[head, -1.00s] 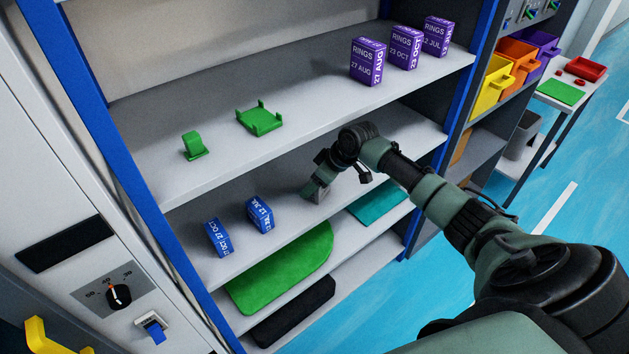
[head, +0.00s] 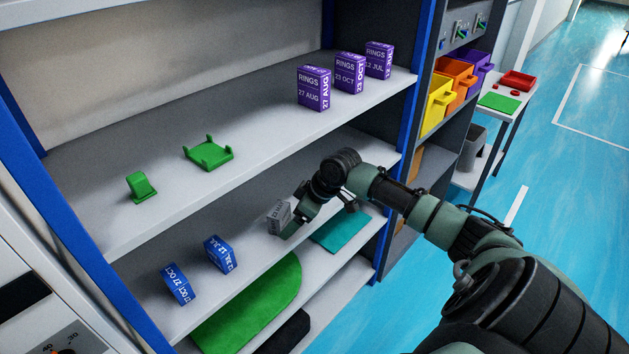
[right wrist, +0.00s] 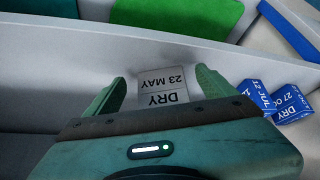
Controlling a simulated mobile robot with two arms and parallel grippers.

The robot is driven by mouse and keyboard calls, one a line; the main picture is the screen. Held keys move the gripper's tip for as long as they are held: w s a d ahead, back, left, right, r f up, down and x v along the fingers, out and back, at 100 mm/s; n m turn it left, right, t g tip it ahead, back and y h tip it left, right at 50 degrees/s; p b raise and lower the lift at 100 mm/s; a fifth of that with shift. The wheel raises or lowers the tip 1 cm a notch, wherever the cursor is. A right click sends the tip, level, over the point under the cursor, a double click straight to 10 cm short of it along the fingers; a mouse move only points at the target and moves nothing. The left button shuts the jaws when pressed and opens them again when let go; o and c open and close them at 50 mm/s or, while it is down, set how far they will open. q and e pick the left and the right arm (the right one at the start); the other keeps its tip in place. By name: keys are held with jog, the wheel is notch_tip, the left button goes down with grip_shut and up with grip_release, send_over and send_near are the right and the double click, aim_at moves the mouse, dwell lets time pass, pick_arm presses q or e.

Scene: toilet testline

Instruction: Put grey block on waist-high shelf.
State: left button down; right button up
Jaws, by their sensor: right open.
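The grey block (head: 278,215), labelled DRY 23 MAY, stands on the shelf (head: 245,284) that also holds the blue blocks, below the shelf with the purple boxes. My right gripper (head: 297,221) is at the block's right side in the head view. In the right wrist view, the grey block (right wrist: 165,88) lies between the two spread fingers of the right gripper (right wrist: 158,82), with a gap visible on the left side. The right gripper is open. My left gripper is not in view.
Two blue blocks (head: 220,253) (head: 176,284) stand to the left on the same shelf. The upper shelf (head: 255,145) holds green parts (head: 208,153) and purple boxes (head: 314,89). Green (head: 250,305) and teal (head: 340,232) flat pieces lie on the shelf below.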

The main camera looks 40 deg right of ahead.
jog(key=shift+s+d+b, duration=0.25)
jog(key=shift+s+d, duration=0.2)
jog(key=shift+s, duration=0.5)
jog(key=shift+s+d+b, duration=0.2)
jog(key=shift+s+d, duration=0.3)
jog(key=shift+s, duration=0.45)
jog(key=shift+s+d+b, duration=0.25)
jog(key=shift+s+d, duration=0.2)
jog(key=shift+s, duration=0.5)
